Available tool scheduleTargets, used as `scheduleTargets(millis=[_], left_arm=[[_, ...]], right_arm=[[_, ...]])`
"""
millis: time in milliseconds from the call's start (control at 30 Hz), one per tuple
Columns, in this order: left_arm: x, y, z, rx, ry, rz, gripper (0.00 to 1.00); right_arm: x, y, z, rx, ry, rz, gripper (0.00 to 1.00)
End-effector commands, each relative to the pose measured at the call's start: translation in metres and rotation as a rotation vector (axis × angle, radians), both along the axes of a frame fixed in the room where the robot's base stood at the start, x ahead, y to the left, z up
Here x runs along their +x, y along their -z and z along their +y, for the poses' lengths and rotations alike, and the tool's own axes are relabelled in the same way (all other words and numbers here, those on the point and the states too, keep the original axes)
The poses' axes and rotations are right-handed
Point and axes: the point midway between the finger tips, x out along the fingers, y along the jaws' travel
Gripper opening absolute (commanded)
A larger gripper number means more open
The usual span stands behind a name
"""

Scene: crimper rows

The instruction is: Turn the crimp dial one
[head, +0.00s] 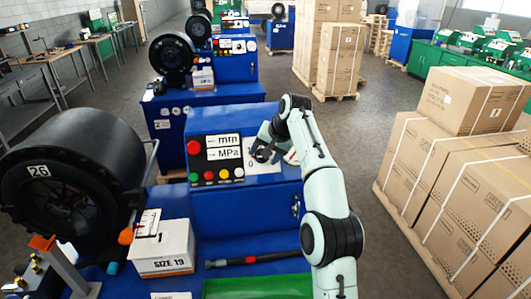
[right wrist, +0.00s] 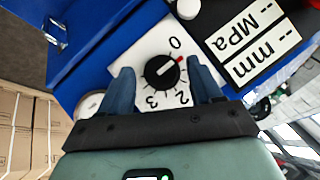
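The crimp dial (right wrist: 162,72) is a black round knob on a white plate, with 0, 2 and 3 readable around it. Its red mark points up and right in the right wrist view, just to the right of the 0. The number 1 is not visible. My right gripper (right wrist: 159,68) is open, with one blue-grey finger on each side of the knob. I cannot tell whether the fingers touch it. In the head view my right gripper (head: 264,148) is at the blue control box (head: 245,203) and partly hides the dial. My left gripper is not in view.
The panel's mm and MPa displays (head: 223,147) and several coloured buttons sit left of the dial. A large black crimper head (head: 75,170) marked 26 and a SIZE 19 box (head: 163,250) stand at left. Stacked cartons (head: 470,165) stand right, across clear floor.

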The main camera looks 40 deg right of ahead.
Motion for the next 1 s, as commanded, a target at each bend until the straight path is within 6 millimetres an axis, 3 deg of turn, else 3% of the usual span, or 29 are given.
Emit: scheduleTargets(millis=[300, 567, 633, 800, 1000], left_arm=[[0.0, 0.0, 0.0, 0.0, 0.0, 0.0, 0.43], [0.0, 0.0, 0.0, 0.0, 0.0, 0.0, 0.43], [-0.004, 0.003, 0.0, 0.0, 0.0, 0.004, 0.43], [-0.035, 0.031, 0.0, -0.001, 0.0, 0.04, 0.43], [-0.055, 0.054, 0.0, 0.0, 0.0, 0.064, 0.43]], right_arm=[[-0.002, -0.005, -0.001, -0.001, 0.002, -0.004, 0.64], [-0.021, -0.038, -0.002, -0.002, 0.002, -0.006, 0.64], [-0.03, -0.046, -0.003, -0.003, 0.003, -0.004, 0.64], [-0.07, -0.037, -0.006, -0.001, 0.003, 0.003, 0.64], [-0.112, -0.038, -0.009, -0.001, 0.003, 0.001, 0.64]])
